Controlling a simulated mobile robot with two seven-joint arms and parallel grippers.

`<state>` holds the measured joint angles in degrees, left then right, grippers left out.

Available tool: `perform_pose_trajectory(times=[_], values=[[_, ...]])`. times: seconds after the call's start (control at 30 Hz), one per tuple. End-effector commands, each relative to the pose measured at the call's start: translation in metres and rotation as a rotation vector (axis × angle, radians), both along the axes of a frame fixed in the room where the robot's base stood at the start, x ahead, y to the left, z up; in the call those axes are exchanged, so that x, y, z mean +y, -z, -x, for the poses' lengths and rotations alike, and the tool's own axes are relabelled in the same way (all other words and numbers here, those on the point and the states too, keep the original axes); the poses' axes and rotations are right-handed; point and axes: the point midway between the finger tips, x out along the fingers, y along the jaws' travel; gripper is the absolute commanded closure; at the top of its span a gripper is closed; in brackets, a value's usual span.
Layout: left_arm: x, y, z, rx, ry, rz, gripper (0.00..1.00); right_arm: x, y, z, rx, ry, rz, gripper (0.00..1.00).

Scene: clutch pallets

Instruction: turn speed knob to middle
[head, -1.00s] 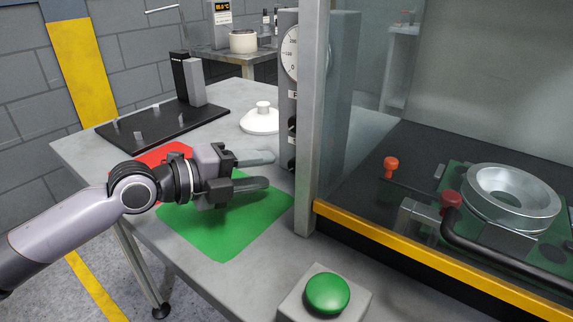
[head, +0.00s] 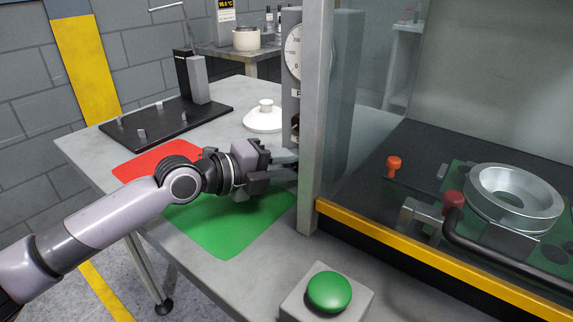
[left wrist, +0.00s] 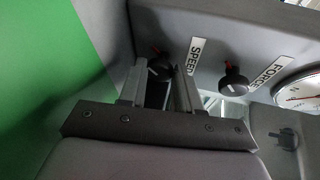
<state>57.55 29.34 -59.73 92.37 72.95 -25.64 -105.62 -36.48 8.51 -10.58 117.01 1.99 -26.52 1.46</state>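The black speed knob (left wrist: 160,65), with a red mark, sits on the grey control panel beside its SPEED label (left wrist: 195,60). My left gripper (left wrist: 158,76) is open, with one finger on either side of the knob in the left wrist view. A gap shows between the fingers and the knob; I cannot tell whether either touches it. In the head view my left gripper (head: 286,168) is at the panel's left side, and the speed knob is hidden. My right gripper is in neither view.
A black force knob (left wrist: 233,80) and a dial gauge (left wrist: 302,92) are beside the speed knob. The machine's grey post (head: 314,130) stands right of the gripper. A green button (head: 328,291) is in front; a white handled lid (head: 264,121) is behind.

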Motion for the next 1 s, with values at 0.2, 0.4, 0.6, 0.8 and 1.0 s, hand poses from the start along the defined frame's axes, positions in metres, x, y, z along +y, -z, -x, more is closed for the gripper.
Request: perform_pose_trajectory(times=[0.2,0.4,0.6,0.8,1.0], values=[[0.0,0.0,0.0,-0.011,0.0,-0.017,0.97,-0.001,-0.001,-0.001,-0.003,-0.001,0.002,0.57],[-0.001,-0.002,0.001,-0.06,0.002,-0.086,0.97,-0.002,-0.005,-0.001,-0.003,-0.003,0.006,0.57],[-0.001,-0.006,0.002,-0.143,0.002,-0.202,0.97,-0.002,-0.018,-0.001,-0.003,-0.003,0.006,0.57],[-0.003,-0.008,0.003,-0.23,0.002,-0.323,0.97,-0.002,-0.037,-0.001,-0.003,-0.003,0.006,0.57],[-0.003,-0.008,0.003,-0.301,0.001,-0.419,0.97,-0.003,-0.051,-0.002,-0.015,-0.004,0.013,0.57]])
